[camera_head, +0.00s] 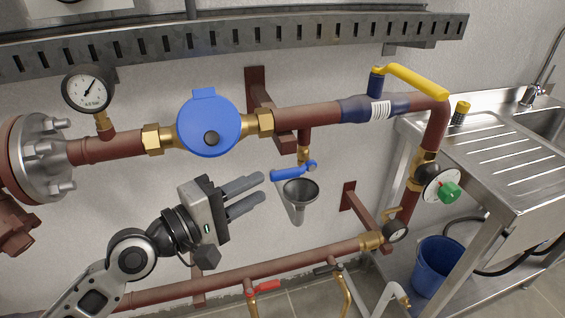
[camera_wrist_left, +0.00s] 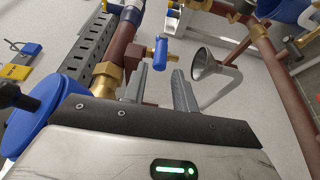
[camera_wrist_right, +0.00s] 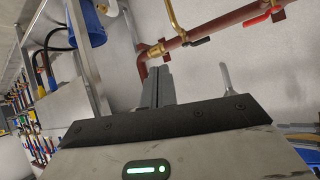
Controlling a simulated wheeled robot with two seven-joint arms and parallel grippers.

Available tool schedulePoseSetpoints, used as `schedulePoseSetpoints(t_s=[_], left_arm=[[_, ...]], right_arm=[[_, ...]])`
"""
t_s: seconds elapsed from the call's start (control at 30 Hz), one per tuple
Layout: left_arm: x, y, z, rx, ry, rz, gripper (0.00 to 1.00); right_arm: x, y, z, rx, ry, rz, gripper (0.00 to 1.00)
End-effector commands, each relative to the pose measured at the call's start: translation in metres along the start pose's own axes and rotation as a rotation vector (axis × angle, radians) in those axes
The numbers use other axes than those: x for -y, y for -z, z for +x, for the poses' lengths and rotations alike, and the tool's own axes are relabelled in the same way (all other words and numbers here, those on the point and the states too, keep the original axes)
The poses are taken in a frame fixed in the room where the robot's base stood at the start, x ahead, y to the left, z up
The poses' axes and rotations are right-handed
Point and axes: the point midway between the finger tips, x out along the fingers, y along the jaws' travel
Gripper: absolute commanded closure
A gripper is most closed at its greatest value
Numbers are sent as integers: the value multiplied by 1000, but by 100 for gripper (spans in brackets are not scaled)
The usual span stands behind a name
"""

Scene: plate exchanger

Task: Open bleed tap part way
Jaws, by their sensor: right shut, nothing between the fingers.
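The bleed tap is a small brass valve (camera_head: 304,154) with a blue lever (camera_head: 290,171), hanging on a short pipe under the main red-brown pipe. The lever lies nearly level, above a grey funnel (camera_head: 300,190). My left gripper (camera_head: 264,188) is to the left of the lever, with its two fingers apart and empty, pointing right. In the left wrist view the blue lever (camera_wrist_left: 161,55) shows just beyond the fingertips, with a visible gap, and the funnel (camera_wrist_left: 208,67) is to the right. My right gripper (camera_wrist_right: 158,72) shows in its wrist view, fingers together and empty, away from the tap.
A blue round meter (camera_head: 209,125) sits on the main pipe above my left gripper. A yellow-handled valve (camera_head: 415,80) is up right. A lower pipe carries a red-handled tap (camera_head: 263,287). A steel sink (camera_head: 490,150) and blue bucket (camera_head: 437,267) stand right.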

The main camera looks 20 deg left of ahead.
Motion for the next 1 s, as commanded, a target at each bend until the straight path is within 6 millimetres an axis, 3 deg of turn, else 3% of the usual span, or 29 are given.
schedulePoseSetpoints(t_s=[0.1,0.3,0.5,0.77,0.9,1.0], left_arm=[[-3,0,27,-1,-4,-3,72],[-1,0,57,-1,-1,-2,72],[0,0,70,0,1,0,72],[1,0,71,0,1,0,72],[1,0,71,0,1,1,100],[1,0,71,-1,1,1,100]], right_arm=[[0,4,-3,6,-4,-9,100],[-1,2,-4,17,-7,-14,100],[-1,2,-4,20,-9,-19,100],[-2,2,-4,18,-8,-24,100],[-2,2,-4,18,-8,-25,100],[-2,2,-4,18,-8,-26,100]])
